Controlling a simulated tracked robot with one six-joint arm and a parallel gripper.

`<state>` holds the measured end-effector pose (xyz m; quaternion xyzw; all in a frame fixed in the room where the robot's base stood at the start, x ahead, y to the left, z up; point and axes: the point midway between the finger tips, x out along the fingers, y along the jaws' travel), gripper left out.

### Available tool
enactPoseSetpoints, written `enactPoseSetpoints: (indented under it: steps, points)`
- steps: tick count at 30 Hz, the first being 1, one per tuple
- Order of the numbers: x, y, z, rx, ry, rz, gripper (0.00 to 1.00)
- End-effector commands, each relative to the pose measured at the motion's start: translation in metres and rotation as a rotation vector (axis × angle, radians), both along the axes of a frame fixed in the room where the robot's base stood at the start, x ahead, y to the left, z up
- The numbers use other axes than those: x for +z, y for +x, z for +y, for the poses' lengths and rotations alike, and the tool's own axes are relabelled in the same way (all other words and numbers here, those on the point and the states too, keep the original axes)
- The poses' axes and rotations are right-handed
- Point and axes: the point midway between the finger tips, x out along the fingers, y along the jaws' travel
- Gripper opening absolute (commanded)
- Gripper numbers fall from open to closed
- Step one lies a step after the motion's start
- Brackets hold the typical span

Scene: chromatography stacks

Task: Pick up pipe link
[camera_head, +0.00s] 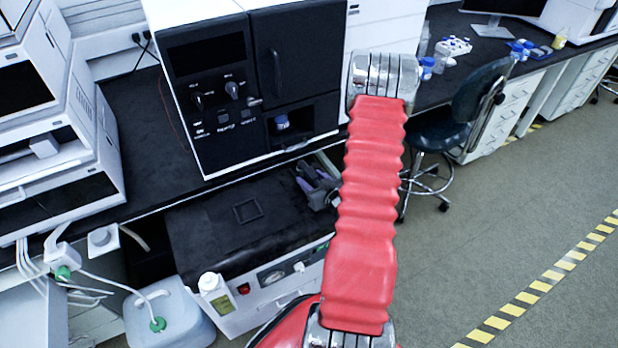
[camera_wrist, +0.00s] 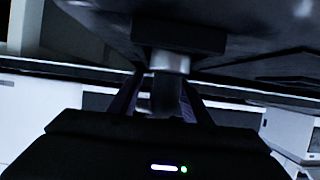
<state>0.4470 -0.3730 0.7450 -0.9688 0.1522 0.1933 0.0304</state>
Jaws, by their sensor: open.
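A short grey cylindrical piece with a bent lower end, which looks like the pipe link (camera_wrist: 165,98), shows in the wrist view below a dark block. My gripper's two dark purple fingers (camera_wrist: 163,84) stand open on either side of it. The picture is too dark to tell whether either finger touches it. In the head view my gripper (camera_head: 318,187) is beside the right end of a black-topped unit (camera_head: 200,235), partly behind my red arm. I cannot make out the pipe link there.
A black and white instrument (camera_head: 258,85) stands on the bench behind my gripper. A white bottle (camera_head: 213,291) and a large jug (camera_head: 170,318) are at the front left. A dark chair (camera_head: 470,105) stands right of my arm. The floor at right is clear.

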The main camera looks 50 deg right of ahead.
Motion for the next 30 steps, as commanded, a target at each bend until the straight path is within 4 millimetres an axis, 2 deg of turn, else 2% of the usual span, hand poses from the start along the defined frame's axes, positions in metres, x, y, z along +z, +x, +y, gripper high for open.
enactPoseSetpoints:
  steps: [12,30]
  points:
    - [0.0005,0.0011,0.0013,0.003,0.0,-0.001,0.44]
    - [0.0005,0.0016,0.002,0.004,-0.001,-0.001,0.02]
